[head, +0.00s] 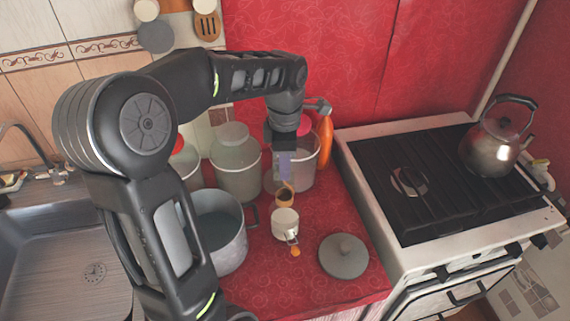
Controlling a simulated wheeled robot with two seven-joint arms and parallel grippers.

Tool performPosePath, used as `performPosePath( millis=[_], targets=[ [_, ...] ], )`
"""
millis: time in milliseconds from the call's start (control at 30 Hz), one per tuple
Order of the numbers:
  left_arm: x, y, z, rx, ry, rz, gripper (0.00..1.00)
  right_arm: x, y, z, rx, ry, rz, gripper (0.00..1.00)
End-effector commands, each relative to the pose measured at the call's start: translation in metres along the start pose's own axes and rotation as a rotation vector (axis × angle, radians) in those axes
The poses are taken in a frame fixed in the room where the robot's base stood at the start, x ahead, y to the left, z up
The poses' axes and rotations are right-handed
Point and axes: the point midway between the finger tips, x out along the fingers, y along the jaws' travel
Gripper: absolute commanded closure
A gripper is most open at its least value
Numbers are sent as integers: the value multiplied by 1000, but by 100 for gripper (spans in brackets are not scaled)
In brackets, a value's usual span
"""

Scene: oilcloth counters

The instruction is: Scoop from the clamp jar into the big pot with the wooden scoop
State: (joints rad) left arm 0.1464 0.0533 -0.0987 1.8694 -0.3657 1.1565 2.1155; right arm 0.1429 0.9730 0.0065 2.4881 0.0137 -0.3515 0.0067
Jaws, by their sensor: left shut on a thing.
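My left gripper (286,168) points down over the counter and is shut on the wooden scoop (286,197). The scoop's small round bowl shows below the fingers, with a dark inside; I cannot tell whether it holds anything. The clamp jar (284,222), small and pale with a metal clamp at its front, stands just in front of the scoop. The scoop overlaps its far side in the picture, and I cannot tell whether they touch. The big pot (233,256), grey and open, stands to the left, partly hidden behind my left arm. My right gripper is out of view.
A grey pot lid (343,257) lies on the red counter to the right. Large clear containers (236,170) stand behind, beside an orange bottle (325,143). A stove (430,180) with a kettle (493,148) is at right. A sink (65,260) is at left.

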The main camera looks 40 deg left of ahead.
Motion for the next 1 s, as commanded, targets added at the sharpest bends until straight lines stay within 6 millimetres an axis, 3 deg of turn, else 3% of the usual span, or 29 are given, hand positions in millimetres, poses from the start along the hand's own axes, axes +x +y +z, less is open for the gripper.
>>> performPosePath(
  millis=[367, 1000],
  targets=[
    [18, 0, 0, 2, 1, -1, 100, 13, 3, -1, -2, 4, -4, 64],
    [73, 0, 0, 2, 0, -1, 100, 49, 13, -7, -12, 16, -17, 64]
  ],
)
